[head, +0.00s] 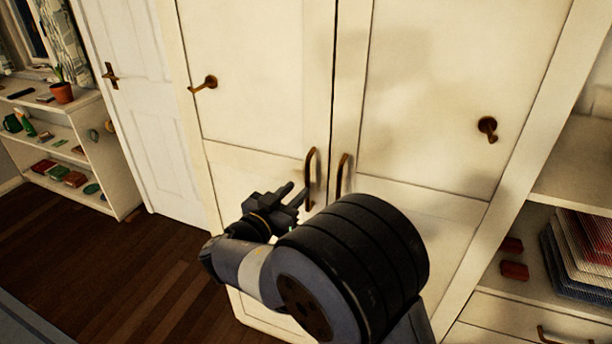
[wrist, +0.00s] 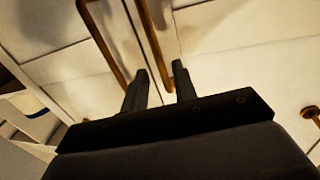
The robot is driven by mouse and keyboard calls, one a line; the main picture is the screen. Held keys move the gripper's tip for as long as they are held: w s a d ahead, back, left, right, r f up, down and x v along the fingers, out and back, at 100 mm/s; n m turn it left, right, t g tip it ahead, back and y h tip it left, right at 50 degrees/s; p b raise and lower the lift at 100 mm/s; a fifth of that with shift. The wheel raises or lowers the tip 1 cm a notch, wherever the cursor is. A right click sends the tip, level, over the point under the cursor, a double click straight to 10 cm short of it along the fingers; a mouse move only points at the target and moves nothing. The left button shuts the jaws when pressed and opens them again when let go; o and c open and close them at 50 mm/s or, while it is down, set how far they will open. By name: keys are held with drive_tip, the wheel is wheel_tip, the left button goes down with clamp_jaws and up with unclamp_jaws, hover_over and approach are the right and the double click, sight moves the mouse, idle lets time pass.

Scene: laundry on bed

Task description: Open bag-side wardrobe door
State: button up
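The wardrobe has a left door (head: 262,85) and a right door (head: 440,100), and both look shut. A curved brass left handle (head: 310,180) and a right handle (head: 343,176) stand close together at the middle seam. No bag is in view, so I cannot tell which door is bag-side. My gripper (head: 296,193) is just left of the left handle's lower part.
Brass hooks (head: 205,84) (head: 487,127) stick out from the doors. A white room door (head: 140,100) and a low shelf (head: 110,165) with small items stand at left. Open shelving with folded cloth (head: 580,255) is at right. The wooden floor (head: 130,265) at left is clear.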

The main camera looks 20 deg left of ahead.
sight(306, 182)
drive_tip(key=p+x, duration=0.1)
drive_tip(key=x, duration=0.4)
drive_tip(key=shift+w+d, duration=0.1)
drive_tip(key=shift+w, duration=0.3)
drive_tip(key=shift+c, duration=0.4)
clamp_jaws()
